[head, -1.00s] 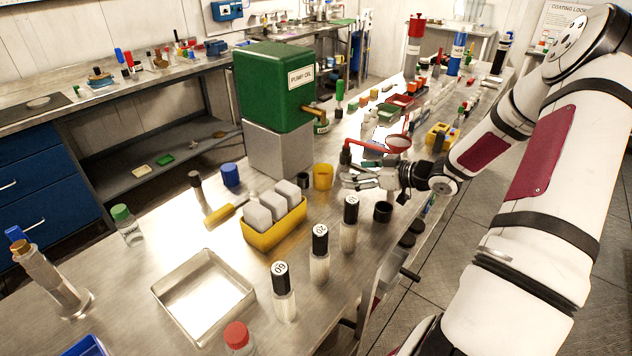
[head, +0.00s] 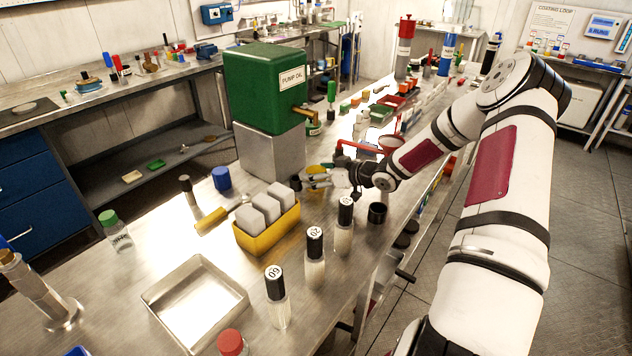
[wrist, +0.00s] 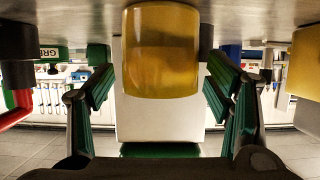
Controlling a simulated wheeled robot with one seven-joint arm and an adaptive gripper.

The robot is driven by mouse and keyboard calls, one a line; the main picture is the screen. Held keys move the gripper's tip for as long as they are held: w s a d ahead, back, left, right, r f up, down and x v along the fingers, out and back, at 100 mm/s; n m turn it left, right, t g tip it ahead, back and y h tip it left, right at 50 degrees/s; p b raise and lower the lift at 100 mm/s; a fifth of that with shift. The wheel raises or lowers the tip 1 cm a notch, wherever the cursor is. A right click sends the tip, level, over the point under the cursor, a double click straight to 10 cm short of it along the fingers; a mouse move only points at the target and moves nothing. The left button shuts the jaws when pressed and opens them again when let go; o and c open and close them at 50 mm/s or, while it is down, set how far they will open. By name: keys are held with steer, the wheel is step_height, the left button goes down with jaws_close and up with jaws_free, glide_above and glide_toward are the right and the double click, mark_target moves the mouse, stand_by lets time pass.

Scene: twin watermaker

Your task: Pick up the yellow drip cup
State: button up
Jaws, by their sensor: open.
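The yellow drip cup (head: 314,170) stands on the metal bench just in front of the grey block under the green oil tank. In the head view my gripper partly hides it. In the wrist view, which looks upside down, the cup (wrist: 162,50) sits centred ahead, between the lines of my two green-padded fingers. My gripper (head: 318,181) is open and low over the bench, with its fingers pointing at the cup. The wrist view shows my gripper (wrist: 160,88) with a gap on each side of the cup. I cannot tell how far the fingertips reach along it.
The green pump oil tank (head: 265,90) on its grey block (head: 270,152) stands behind the cup. A small black cup (head: 297,168) is close by on the left. A yellow tray (head: 268,236) of white blocks, numbered bottles (head: 344,228) and a black cup (head: 377,213) stand nearer.

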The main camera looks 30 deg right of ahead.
steer(key=shift+w+f, duration=0.1)
steer(key=shift+w, duration=0.15)
steer(key=c, duration=1.3)
steer(key=shift+c, duration=0.2)
